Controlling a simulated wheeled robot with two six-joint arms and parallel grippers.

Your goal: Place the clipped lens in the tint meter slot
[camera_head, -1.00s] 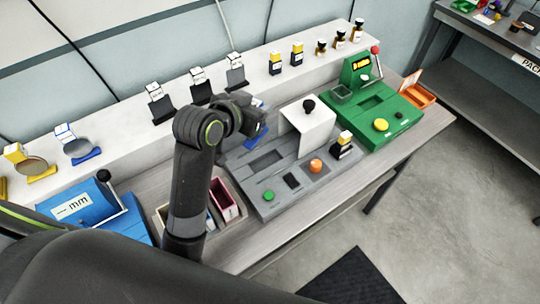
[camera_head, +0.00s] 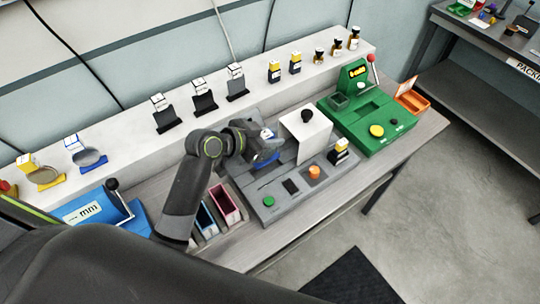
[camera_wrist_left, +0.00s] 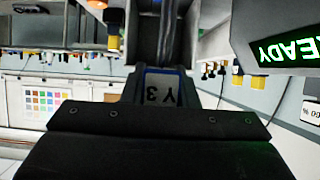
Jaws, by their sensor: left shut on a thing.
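My left gripper (camera_head: 263,150) is shut on the clipped lens, a dark piece with blue edging (camera_head: 265,158). The grey unit (camera_head: 253,187), which looks like the tint meter, has a white box (camera_head: 307,133) with a black knob, a green button (camera_head: 268,201) and an orange button (camera_head: 314,172). The held lens is over its slot area, and the gripper hides the slot. I cannot tell whether the lens touches it. My right gripper is not in view.
A green machine (camera_head: 375,122) with a red-knobbed lever stands to the right. A blue mm gauge (camera_head: 92,212) is at left. Small bins (camera_head: 225,203) sit left of the grey unit. Clipped pieces and bottles line the white shelf (camera_head: 120,135) behind.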

